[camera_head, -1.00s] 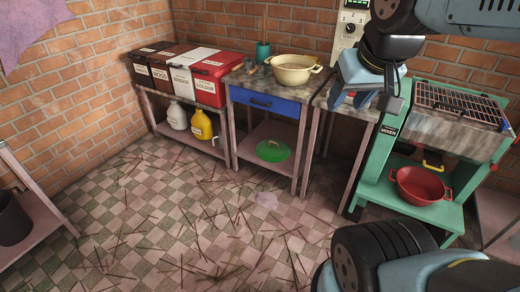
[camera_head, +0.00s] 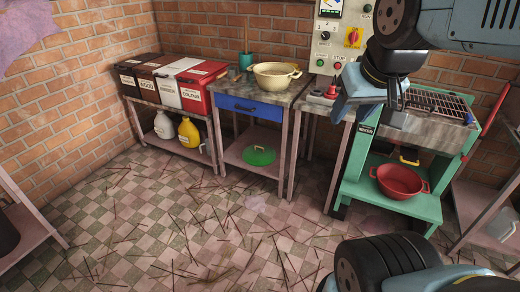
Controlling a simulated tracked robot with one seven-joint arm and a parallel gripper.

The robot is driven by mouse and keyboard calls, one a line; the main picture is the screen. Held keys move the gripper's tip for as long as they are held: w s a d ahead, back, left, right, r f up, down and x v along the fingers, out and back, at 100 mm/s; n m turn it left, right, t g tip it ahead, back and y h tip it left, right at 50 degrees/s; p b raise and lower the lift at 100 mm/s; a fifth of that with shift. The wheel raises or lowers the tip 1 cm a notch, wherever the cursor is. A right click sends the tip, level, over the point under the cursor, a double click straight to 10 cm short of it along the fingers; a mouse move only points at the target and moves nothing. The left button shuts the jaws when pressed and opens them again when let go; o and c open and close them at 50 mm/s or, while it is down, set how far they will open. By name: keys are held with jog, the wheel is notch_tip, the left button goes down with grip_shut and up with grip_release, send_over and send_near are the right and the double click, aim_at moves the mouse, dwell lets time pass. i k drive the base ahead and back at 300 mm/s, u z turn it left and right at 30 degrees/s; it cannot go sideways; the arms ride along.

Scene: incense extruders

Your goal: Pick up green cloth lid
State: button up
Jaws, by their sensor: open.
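The green cloth lid (camera_head: 258,155) lies on the pink lower shelf of the table with the blue drawer (camera_head: 255,104). It is round and domed, and it rests apart from my gripper. My gripper (camera_head: 345,98) is at the upper right, pale blue, and hangs in front of the bench between the blue-drawer table and the green machine. It is open, and I see nothing held in it. Its fingertips are partly hidden by its own body and the arm.
A cream pot (camera_head: 275,77) stands above the drawer. A red pot (camera_head: 399,181) sits in the green machine (camera_head: 352,187) at right. White (camera_head: 162,125) and yellow (camera_head: 190,134) jugs stand left of the lid.

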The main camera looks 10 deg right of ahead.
aim_at(256, 155)
jog(key=i, duration=0.9)
jog(key=u, duration=0.05)
